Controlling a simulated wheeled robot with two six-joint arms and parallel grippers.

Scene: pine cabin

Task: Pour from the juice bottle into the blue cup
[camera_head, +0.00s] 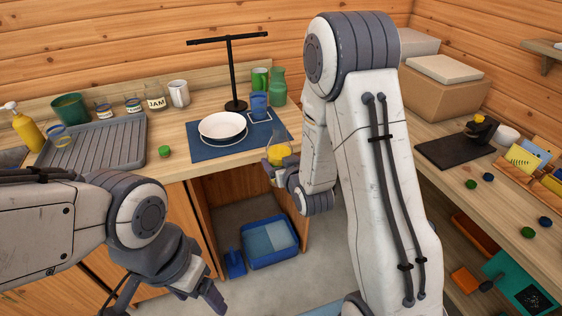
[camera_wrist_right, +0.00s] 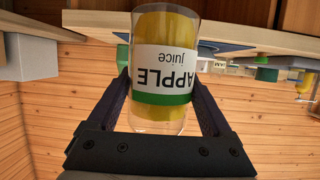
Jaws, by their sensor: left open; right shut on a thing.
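The juice bottle (camera_head: 279,153), clear with yellow juice, is held near the counter's front edge, right of the blue mat. In the right wrist view the bottle (camera_wrist_right: 166,30) shows its "APPLE juice" label between the fingers. My right gripper (camera_head: 281,172) is shut around it; it looks about upright. The blue cup (camera_head: 258,104) stands at the back right of the mat on a small coaster, behind and left of the bottle, apart from it. My left gripper (camera_head: 205,292) is open and empty, low in front of the counter.
A white bowl (camera_head: 223,127) sits on the blue mat (camera_head: 206,153). A green cap (camera_head: 164,151) lies left of the mat, beside the grey drainer (camera_head: 130,157).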

